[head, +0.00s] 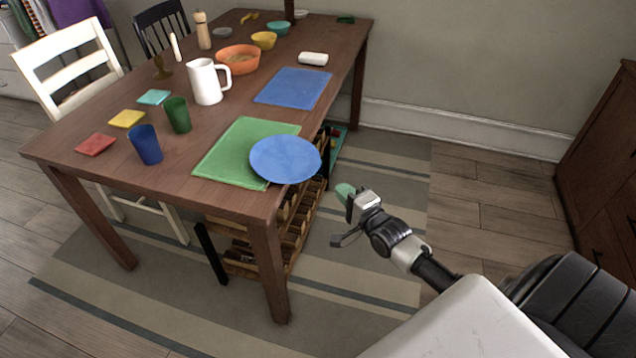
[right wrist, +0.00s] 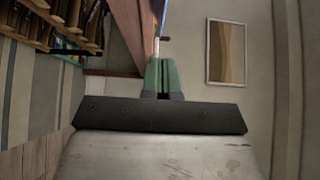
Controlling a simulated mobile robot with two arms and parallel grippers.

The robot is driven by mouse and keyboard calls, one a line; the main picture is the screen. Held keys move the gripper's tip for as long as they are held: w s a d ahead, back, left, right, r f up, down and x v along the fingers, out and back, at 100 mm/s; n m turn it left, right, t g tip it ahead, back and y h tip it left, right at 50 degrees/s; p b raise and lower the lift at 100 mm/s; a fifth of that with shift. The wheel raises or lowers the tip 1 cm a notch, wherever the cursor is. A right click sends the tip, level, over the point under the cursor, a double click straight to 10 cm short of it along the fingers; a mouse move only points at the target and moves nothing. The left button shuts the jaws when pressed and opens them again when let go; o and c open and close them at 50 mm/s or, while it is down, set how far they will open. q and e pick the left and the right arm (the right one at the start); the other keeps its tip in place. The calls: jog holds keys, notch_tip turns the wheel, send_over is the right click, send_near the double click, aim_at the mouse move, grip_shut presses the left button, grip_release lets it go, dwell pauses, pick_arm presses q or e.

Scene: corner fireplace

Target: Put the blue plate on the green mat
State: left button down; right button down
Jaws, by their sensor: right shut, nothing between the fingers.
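The blue plate (head: 285,159) lies at the near right edge of the wooden table, overlapping the right part of the green mat (head: 232,152). Its right side reaches to or past the table edge. My right gripper (head: 345,192) is off the table, right of and below the plate, apart from it. Its green fingertips (right wrist: 160,76) are shut with nothing between them. A thin strip of blue, likely the plate's edge, shows at the top of the right wrist view. My left gripper is not in view.
On the table (head: 190,155) stand a blue cup (head: 145,145), a green cup (head: 177,115), a white pitcher (head: 206,82), an orange bowl (head: 238,59) and a blue mat (head: 293,87). A wooden rack (head: 290,225) is below the table's right side.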

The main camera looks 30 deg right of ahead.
aim_at(305, 180)
jog(key=w+a, duration=0.3)
jog(key=w, duration=0.3)
jog(key=shift+w+a, duration=0.1)
jog(key=shift+a, duration=0.05)
jog(key=shift+w+a, duration=1.3)
jog(key=shift+a, duration=0.1)
jog(key=shift+s+d, duration=0.1)
